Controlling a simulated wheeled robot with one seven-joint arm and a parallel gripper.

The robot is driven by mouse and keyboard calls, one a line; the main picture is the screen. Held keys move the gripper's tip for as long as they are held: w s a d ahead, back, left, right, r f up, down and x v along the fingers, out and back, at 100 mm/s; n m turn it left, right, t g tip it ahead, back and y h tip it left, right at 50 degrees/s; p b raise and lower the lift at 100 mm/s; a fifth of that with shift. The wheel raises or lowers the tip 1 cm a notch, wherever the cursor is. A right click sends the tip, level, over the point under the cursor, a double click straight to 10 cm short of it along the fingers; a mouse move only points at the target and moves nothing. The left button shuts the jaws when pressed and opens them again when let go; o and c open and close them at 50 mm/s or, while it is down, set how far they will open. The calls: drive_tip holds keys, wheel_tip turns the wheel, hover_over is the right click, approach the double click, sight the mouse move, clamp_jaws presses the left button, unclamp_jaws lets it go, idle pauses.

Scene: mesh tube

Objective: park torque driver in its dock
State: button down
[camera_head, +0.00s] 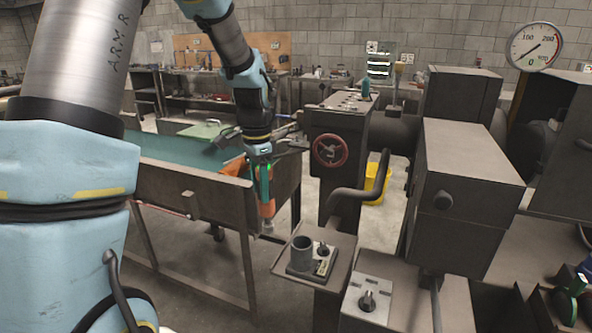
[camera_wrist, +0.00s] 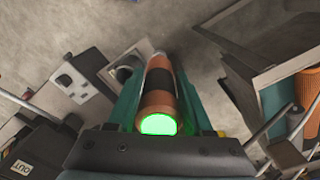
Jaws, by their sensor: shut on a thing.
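The torque driver (camera_head: 267,209) is orange with a dark band. It hangs roughly upright from my gripper (camera_head: 264,172), tip down, in the head view. In the wrist view the driver (camera_wrist: 159,103) lies between the two teal fingers, its green-lit end towards the camera. My gripper is shut on it. What looks like the dock, a grey round cup (camera_head: 302,252), stands on a small shelf to the right of and lower in the picture than the driver. The driver is apart from it. In the wrist view a round opening (camera_wrist: 125,70), probably the cup, shows left of the driver, partly hidden.
The small shelf (camera_head: 339,258) also carries a little knob and a label plate. A metal plate with a black knob (camera_head: 368,299) is just right of it. A bent pipe (camera_head: 354,195) and a red handwheel (camera_head: 330,150) rise behind. A workbench trough (camera_head: 205,195) stands left.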

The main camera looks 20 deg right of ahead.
drive_tip(key=s+d+r+m, duration=0.6)
drive_tip(key=d, duration=0.1)
wheel_tip(320, 180, down, 6)
drive_tip(key=b, duration=0.4)
drive_tip(key=shift+d+f+b, duration=0.2)
drive_tip(key=shift+f+b, duration=0.05)
drive_tip(key=shift+b, duration=0.05)
drive_tip(key=shift+w+a+p, duration=0.1)
drive_tip(key=shift+p, duration=0.3)
idle(1.0)
drive_tip(key=shift+f+b, duration=1.35)
drive_tip(key=shift+f, duration=1.1)
idle(2.5)
